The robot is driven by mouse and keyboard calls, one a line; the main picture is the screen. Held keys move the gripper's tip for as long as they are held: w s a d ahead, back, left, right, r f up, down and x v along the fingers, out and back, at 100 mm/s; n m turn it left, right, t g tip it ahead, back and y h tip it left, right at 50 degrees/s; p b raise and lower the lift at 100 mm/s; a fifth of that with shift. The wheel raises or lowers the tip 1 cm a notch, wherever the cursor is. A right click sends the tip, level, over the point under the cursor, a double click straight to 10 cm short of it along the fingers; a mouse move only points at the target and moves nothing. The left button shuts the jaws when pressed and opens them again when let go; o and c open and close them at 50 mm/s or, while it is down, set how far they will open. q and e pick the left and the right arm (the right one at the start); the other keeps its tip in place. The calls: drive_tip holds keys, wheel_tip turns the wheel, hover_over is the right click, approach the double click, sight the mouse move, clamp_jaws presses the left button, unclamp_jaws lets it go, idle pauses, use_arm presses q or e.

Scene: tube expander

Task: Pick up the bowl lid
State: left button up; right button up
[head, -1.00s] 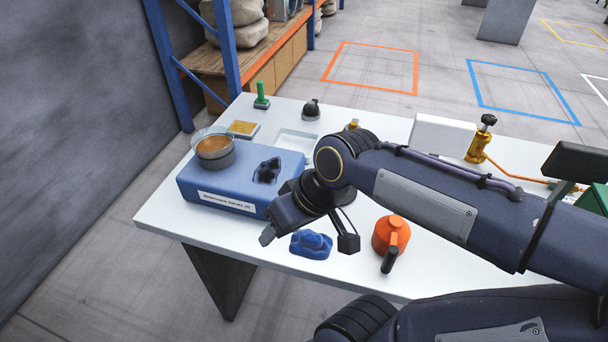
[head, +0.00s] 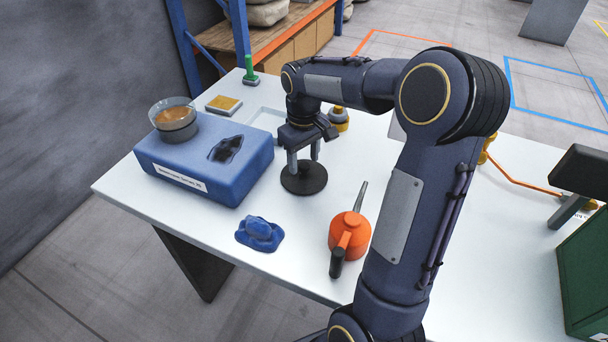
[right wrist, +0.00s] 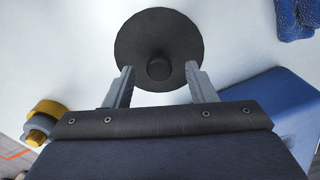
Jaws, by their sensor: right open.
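The bowl lid is a round black disc (head: 304,181) with a knob, lying flat on the white table to the right of the blue box. The bowl (head: 175,118) with orange-brown contents sits on the blue box. My left gripper is not in view.
The blue box (head: 165,167) stands left of the lid. A yellow-and-grey bottle (head: 338,120) stands behind my gripper.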

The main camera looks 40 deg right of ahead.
drive_tip(key=shift+d+f, duration=0.1)
drive_tip(key=shift+f, duration=1.35)
drive_tip(key=c, duration=1.1)
drive_tip(key=shift+r, duration=0.1)
drive_tip(key=shift+r, duration=0.5)
wheel_tip(320, 180, up, 2)
drive_tip(key=shift+r, duration=0.25)
drive_tip(key=a+r, duration=0.3)
drive_tip(key=a, duration=0.1)
drive_tip(key=s+a+r, duration=0.1)
drive_tip(key=a+r, duration=0.2)
drive_tip(key=a, duration=0.2)
drive_tip(key=s+a+r, duration=0.1)
drive_tip(key=a+r, duration=0.2)
drive_tip(key=a, duration=0.2)
drive_tip(key=shift+s+r, duration=0.2)
